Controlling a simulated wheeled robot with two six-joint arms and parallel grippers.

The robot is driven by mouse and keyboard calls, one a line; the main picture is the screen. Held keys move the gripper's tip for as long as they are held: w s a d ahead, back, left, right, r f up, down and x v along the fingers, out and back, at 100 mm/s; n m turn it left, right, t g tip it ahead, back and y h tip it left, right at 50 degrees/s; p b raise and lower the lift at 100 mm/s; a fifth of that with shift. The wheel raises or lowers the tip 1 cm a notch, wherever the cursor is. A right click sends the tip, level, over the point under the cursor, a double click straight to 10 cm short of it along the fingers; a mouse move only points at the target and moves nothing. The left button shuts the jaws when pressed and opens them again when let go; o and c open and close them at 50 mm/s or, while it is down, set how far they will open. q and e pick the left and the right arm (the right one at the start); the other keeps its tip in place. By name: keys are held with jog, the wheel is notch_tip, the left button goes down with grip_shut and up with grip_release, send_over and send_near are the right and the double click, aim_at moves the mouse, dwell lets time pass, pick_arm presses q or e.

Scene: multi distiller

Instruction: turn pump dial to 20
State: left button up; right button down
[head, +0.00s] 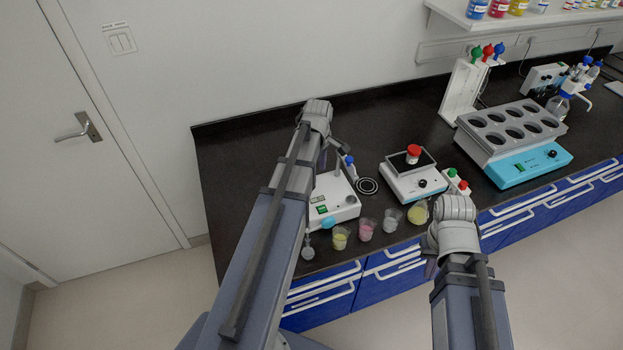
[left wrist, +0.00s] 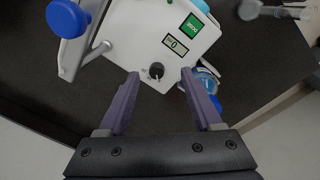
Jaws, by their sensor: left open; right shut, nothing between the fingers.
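The white pump unit (left wrist: 145,40) fills the top of the left wrist view, with a green switch (left wrist: 193,26) and a small display (left wrist: 176,45) that appears to read 0. Its black dial (left wrist: 156,70) is on the panel below the display. My left gripper (left wrist: 160,75) is open, with one fingertip on each side of the dial, and nothing is clamped. In the head view part of the white unit (head: 335,192) shows beside my left arm, which hides the dial and the gripper. My right arm is at lower right there, but its gripper is hidden.
Several small beakers (head: 366,229) stand along the front edge of the black bench (head: 235,180). A blue knob (left wrist: 68,18) on a rod and a blue-topped glass item (left wrist: 207,82) flank the gripper.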

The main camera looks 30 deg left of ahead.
pick_arm(q)
jog(key=a+n, duration=0.3)
jog(key=shift+w, duration=0.4)
jog(key=f+b, duration=0.8)
jog(key=shift+w, duration=0.2)
jog(key=shift+r, duration=0.1)
grip_shut()
